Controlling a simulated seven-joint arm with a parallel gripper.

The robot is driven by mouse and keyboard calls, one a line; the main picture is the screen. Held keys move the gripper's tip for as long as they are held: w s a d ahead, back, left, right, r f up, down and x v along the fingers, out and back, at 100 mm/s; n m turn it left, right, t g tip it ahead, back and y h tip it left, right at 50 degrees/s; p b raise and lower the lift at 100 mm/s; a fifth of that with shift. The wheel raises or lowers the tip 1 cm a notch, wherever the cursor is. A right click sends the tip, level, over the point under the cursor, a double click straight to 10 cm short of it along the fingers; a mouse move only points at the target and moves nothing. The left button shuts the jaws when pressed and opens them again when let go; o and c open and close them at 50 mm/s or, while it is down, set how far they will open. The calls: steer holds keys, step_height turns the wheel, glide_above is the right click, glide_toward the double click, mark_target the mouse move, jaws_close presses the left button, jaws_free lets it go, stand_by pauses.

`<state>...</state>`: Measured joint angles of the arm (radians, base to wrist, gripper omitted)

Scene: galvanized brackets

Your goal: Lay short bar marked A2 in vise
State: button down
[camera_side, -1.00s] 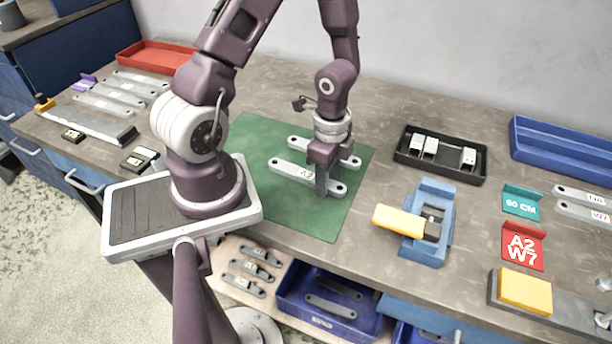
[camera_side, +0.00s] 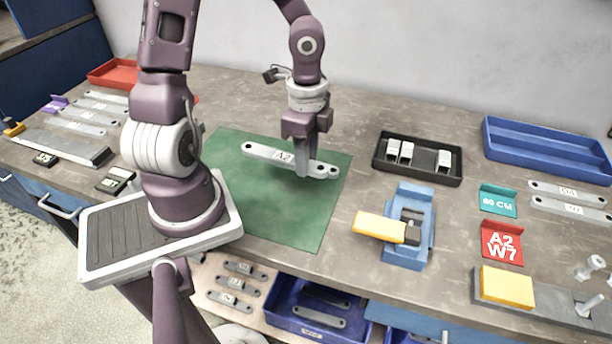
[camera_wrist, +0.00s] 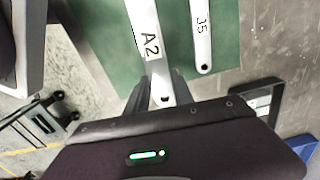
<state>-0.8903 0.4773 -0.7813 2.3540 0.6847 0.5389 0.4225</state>
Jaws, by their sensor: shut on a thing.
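My gripper (camera_side: 306,170) is shut on the grey short bar marked A2 (camera_side: 265,152), near its right end in the side view. The bar looks level and appears raised a little above the green mat. The wrist view shows the bar (camera_wrist: 143,22) with its A2 label, its holed end between my fingers (camera_wrist: 161,92). The blue vise (camera_side: 408,252) stands to the right of the mat, with a yellow piece with a black end (camera_side: 380,227) at its left side. The side view does not clearly show the gap between its jaws.
A second bar, marked J5 (camera_wrist: 201,32), lies on the green mat (camera_side: 290,225), mostly hidden behind A2 in the side view. A black tray (camera_side: 417,172) stands behind the vise. A red A2 W7 sign (camera_side: 501,243) and teal 60 CM sign (camera_side: 497,201) stand right of it.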

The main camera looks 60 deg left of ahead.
steer(key=w+d+r, duration=0.1)
steer(key=w+d, duration=0.2)
steer(key=w, duration=0.4)
steer(key=w+d+r, duration=0.1)
steer(key=w+d, duration=0.3)
steer(key=w, duration=0.2)
steer(key=w+d+n, duration=0.1)
steer(key=w+d, duration=0.7)
steer(key=d, duration=0.3)
steer(key=shift+d+f, duration=0.15)
steer(key=shift+f, duration=1.6)
steer(key=shift+d+f, duration=0.1)
steer(key=shift+f, duration=1.65)
steer(key=c, duration=1)
jaws_free()
